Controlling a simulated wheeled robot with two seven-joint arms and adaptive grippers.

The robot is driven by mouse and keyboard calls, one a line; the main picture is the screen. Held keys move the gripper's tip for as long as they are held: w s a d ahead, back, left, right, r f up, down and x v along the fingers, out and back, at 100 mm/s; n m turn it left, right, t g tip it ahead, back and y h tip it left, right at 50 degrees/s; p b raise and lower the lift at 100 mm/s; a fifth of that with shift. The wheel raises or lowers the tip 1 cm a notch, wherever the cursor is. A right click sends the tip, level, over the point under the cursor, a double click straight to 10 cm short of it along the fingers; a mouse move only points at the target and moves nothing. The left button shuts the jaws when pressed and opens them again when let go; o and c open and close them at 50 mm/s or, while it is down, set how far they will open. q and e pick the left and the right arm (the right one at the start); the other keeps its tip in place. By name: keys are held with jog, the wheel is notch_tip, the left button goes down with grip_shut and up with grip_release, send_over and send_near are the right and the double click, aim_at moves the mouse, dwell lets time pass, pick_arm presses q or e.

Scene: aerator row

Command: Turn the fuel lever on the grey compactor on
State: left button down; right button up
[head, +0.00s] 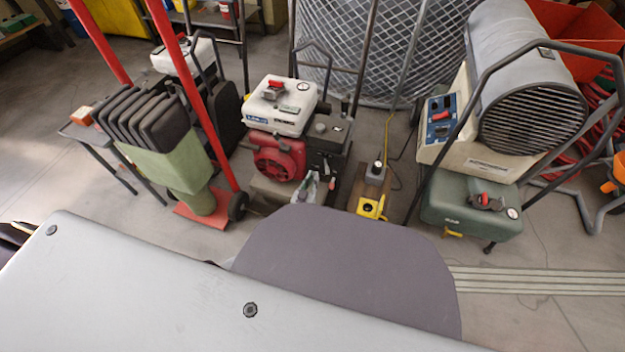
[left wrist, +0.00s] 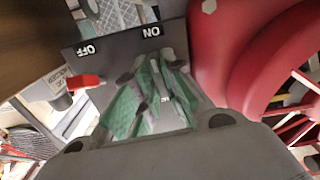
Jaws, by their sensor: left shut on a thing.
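The compactor's engine, with a white tank (head: 284,105), a red round cover (head: 279,158) and a dark grey body (head: 328,130), stands centre-left in the head view. My left gripper (head: 305,188) is low at its front, beside the red cover. In the left wrist view, my left gripper (left wrist: 155,98) has its green-and-grey fingers shut in front of a dark panel (left wrist: 115,50) marked ON and OFF. The thing between the fingers is mostly hidden, so I cannot read the fuel lever's position. A red switch (left wrist: 86,82) sits left of the fingers. My right gripper is not in view.
The red cover (left wrist: 235,45) is close on the right of the fingers. A red hand truck (head: 205,195) stands left of the engine. A yellow-ended item (head: 371,207) and a heater on a green tank (head: 455,208) stand to the right. A mesh panel (head: 350,50) is behind.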

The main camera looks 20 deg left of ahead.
pick_arm(q)
jog(key=shift+w+a+r+m, duration=0.1)
jog(key=shift+w+r+m, duration=0.2)
jog(key=shift+m, duration=0.3)
jog(key=c, duration=1.5)
grip_release()
jog(key=shift+s+f, duration=0.15)
jog(key=shift+s, duration=0.05)
jog(key=shift+s, duration=0.1)
jog(key=shift+s+f, duration=0.15)
jog(key=shift+s, duration=0.5)
jog(key=s, duration=1)
jog(key=shift+s, duration=0.15)
jog(key=shift+a, duration=0.1)
jog(key=shift+r, duration=0.2)
